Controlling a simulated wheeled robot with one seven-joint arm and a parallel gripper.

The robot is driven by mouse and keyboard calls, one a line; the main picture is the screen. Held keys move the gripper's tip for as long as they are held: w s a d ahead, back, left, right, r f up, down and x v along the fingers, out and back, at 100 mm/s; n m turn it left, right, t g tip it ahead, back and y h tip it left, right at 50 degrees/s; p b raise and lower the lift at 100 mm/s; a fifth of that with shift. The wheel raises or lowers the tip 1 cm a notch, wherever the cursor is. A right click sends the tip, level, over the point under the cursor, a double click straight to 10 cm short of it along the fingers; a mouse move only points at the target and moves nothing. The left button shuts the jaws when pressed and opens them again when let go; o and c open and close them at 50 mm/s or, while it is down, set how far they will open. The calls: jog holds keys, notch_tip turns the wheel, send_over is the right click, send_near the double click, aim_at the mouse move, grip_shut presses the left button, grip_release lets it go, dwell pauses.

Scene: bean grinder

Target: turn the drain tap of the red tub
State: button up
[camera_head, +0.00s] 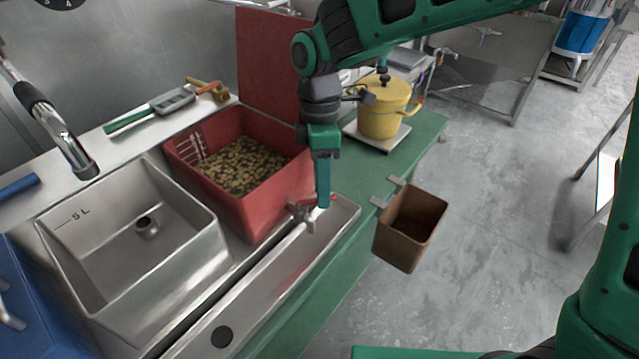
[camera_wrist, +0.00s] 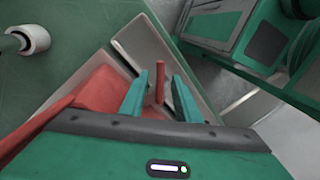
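The red tub (camera_head: 265,207), filled with brownish beans, stands beside the sink; part of its red wall shows in the wrist view (camera_wrist: 88,95). Its drain tap (camera_head: 301,213) is a grey metal body low on the tub's right side, over a narrow metal trough. My gripper (camera_head: 322,203) points down at the tap and partly hides it. In the wrist view my gripper (camera_wrist: 160,95) is open. The tap's red handle (camera_wrist: 160,82) stands between the two green fingers, with a visible gap on each side.
A metal sink (camera_head: 185,255) is left of the tub, and the trough (camera_head: 270,285) runs along the green counter's front. A brown bin (camera_head: 400,250) hangs on the counter's edge. A yellow pot (camera_head: 382,112) stands behind my gripper. Open floor lies right.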

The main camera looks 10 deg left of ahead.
notch_tip(320, 180, up, 11)
jog(key=w, duration=0.2)
jog(key=shift+a+f, duration=0.2)
jog(key=shift+w, duration=0.1)
